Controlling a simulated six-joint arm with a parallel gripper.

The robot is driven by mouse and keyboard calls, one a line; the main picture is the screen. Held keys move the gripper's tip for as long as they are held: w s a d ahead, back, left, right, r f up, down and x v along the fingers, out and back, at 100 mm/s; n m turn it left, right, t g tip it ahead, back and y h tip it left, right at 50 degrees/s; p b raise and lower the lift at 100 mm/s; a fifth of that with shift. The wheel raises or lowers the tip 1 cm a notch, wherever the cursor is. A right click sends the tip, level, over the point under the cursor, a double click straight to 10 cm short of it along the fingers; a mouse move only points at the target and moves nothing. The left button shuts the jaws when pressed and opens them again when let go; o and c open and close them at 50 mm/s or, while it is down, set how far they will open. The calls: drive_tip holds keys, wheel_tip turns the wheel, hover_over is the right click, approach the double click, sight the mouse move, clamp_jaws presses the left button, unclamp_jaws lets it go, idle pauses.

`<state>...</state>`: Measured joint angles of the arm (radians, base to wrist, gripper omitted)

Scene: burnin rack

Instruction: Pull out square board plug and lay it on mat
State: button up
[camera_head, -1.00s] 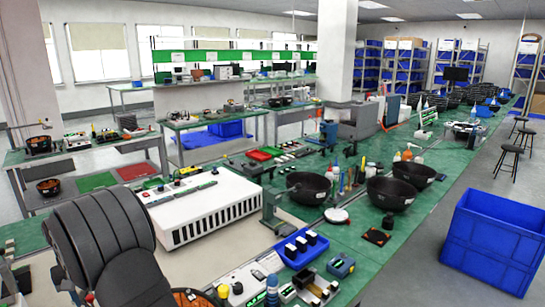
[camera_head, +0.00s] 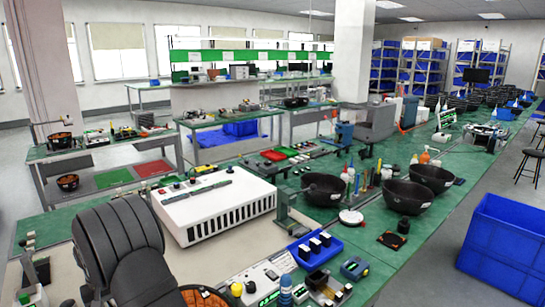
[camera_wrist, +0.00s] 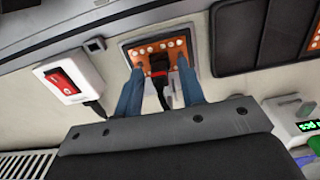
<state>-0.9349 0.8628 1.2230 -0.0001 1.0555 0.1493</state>
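In the wrist view, a square orange board (camera_wrist: 126,47) with white round spots sits in a pale frame on a light surface. A black plug (camera_wrist: 158,62) with some red on it is on the board, with a dark cable running from it toward my gripper. My gripper (camera_wrist: 159,72) has its two blue fingers apart, one on each side of the plug, with gaps visible between fingers and plug. The fingertips are over the board. In the head view my dark arm covers the lower left and my fingers are hidden. I cannot pick out the mat with certainty.
A white box with a red switch (camera_wrist: 58,83) lies left of the board. Dark panels with orange edges (camera_wrist: 236,35) are at right. In the head view, a white vented box (camera_head: 215,205), a blue tray (camera_head: 316,251) and black bowls (camera_head: 407,196) stand on the bench.

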idle(0.8)
clamp_jaws()
drive_tip(key=shift+r, duration=0.1)
drive_tip(key=shift+r, duration=2.9)
